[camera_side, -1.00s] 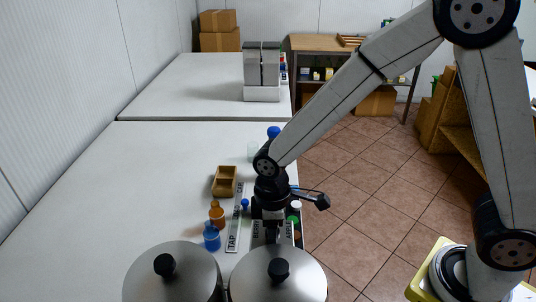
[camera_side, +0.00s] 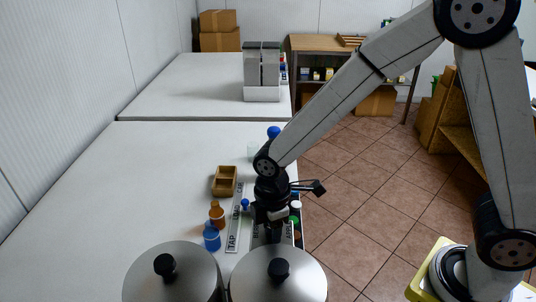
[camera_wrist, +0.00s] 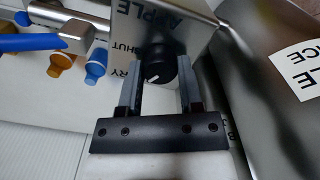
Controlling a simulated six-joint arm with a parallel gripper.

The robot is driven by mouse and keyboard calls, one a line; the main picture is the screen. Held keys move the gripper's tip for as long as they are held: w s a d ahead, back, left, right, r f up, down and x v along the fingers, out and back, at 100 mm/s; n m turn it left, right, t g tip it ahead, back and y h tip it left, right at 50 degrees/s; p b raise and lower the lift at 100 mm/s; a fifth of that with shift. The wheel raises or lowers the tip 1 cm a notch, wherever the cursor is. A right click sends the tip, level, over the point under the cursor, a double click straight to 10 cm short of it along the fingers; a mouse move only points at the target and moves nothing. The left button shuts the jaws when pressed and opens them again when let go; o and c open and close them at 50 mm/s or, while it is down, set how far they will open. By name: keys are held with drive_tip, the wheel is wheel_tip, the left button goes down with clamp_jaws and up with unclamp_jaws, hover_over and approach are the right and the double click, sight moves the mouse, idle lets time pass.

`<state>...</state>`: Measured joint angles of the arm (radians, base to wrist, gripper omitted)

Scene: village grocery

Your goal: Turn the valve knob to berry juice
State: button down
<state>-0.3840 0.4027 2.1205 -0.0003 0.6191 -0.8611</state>
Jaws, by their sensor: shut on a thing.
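The black valve knob (camera_wrist: 161,66) sits on a shiny metal panel (camera_wrist: 185,25) in the wrist view. My gripper (camera_wrist: 160,80) is shut on the knob, one finger on each side. A short white mark on the knob points to the lower left, roughly toward a partly hidden label ending in "RY". "APPLE" is above the knob and "SHUT" is at its upper left. In the side view my gripper (camera_side: 274,236) points down behind the right pot, and the knob is hidden there.
Two lidded metal pots (camera_side: 172,278) (camera_side: 300,278) stand at the front. An orange bottle (camera_side: 216,217), a blue bottle (camera_side: 211,240), a TAP sign (camera_side: 234,232) and a wooden box (camera_side: 224,183) are left of my gripper. A blue lever (camera_wrist: 25,43) shows in the wrist view. The table's left is clear.

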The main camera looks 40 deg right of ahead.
drive_tip(key=shift+c, duration=1.3)
unclamp_jaws()
drive_tip(key=shift+r, duration=0.1)
drive_tip(key=shift+r, duration=3.85)
drive_tip(key=shift+d, duration=0.15)
drive_tip(key=s+d+f+m+t, duration=0.1)
drive_tip(key=s+d+f+m, duration=0.1)
drive_tip(key=d+m, duration=0.5)
drive_tip(key=s+d+f+m+t, duration=0.1)
drive_tip(key=s+d+f+m, duration=0.1)
drive_tip(key=s+d+m, duration=0.2)
drive_tip(key=d+m, duration=0.2)
drive_tip(key=m, duration=0.1)
drive_tip(key=shift+s+d+f+t, duration=0.25)
drive_tip(key=shift+d+f+t, duration=0.05)
drive_tip(key=shift+d, duration=0.05)
